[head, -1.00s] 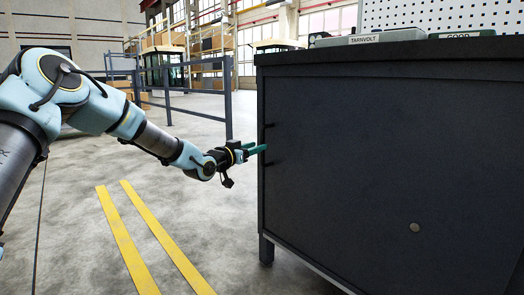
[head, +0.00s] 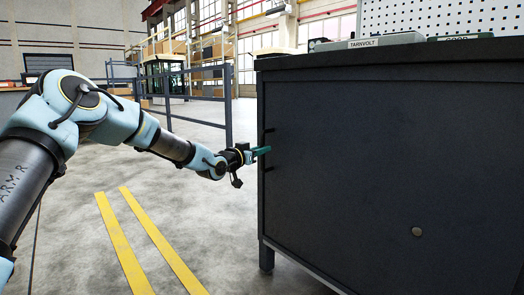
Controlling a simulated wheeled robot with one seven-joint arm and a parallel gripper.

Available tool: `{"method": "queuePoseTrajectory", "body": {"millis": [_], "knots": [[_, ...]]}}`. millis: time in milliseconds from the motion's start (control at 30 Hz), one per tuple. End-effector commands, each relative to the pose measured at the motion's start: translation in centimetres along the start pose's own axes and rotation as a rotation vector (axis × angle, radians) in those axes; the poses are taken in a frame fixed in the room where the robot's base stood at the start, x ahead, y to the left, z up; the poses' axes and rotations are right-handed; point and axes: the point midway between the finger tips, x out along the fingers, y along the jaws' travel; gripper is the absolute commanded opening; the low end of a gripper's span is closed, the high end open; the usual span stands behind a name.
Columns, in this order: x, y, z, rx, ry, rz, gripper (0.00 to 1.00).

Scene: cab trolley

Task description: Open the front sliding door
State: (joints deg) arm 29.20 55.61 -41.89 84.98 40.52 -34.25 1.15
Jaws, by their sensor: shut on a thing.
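The front sliding door (head: 350,170) is a flat dark grey panel on the cabinet's face in the head view. It covers the visible front, with no open gap showing. A dark handle (head: 270,130) stands out near the panel's left edge, with two short brackets, one above and one below my gripper. My gripper (head: 265,151) has teal fingers and reaches the handle from the left, between the brackets. The fingers are closed together on the handle, and they hide its middle part. A small round metal disc (head: 417,232) sits low on the panel.
The dark worktop (head: 400,67) overhangs the door and carries a grey case labelled TARNVOLT (head: 372,41). Grey railings (head: 198,100) stand behind my arm. The concrete floor left of the cabinet, with yellow stripes (head: 150,245), is clear.

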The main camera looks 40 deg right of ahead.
Motion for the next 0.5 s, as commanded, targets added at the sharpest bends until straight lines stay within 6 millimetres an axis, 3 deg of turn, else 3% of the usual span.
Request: {"method": "queuePoseTrajectory", "body": {"millis": [500], "knots": [[-0.02, 0.0, 0.01, 0.0, 0.0, 0.0, 0.0]]}}
